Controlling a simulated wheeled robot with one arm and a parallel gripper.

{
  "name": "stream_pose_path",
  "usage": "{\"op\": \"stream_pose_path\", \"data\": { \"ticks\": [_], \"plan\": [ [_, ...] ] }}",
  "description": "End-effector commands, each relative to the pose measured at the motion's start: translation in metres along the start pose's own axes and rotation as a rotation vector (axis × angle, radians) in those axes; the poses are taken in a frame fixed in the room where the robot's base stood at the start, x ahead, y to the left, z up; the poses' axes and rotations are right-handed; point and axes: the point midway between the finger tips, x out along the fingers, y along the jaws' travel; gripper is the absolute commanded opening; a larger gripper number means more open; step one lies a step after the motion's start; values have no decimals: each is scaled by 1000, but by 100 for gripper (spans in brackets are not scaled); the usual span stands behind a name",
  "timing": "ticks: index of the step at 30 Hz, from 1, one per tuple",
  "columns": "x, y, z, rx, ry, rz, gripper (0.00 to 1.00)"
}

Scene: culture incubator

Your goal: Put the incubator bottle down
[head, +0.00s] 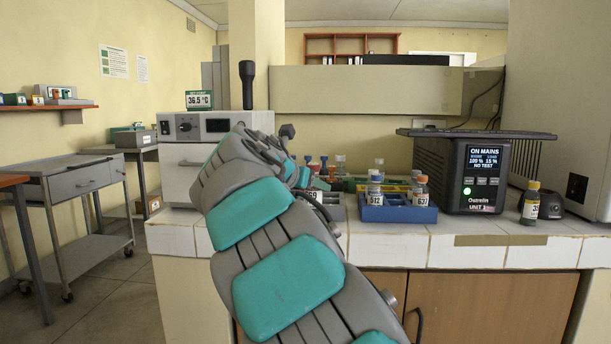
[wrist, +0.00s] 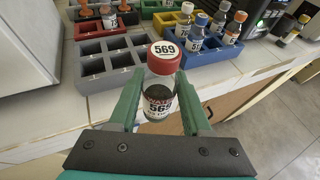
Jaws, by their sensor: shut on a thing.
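The held bottle (wrist: 159,92) has a red cap marked 569, clear glass with dark contents and a white label reading 569. It stands upright between the green fingers of my gripper (wrist: 160,104), which is shut on it. In the wrist view it is in front of the grey rack (wrist: 92,87), whose visible wells are empty. I cannot tell its height above the counter. In the head view my arm hides most of the gripper. The white incubator (head: 186,180) stands at the left of the counter, with a 36.5 °C sign on top.
A blue rack (head: 398,214) holds several bottles. The black power unit (head: 462,178) and a lone dark bottle (head: 530,204) are at right. The counter's front edge is close.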

Motion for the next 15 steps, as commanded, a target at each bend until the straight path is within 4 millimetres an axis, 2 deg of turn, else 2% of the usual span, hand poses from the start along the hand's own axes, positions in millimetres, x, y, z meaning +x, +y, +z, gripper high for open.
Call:
{"op": "stream_pose_path", "data": {
  "ticks": [10, 15],
  "plan": [
    [32, -41, -51, -15, 2, 27, 0],
    [53, -64, -84, -24, 4, 45, 0]
  ]
}}
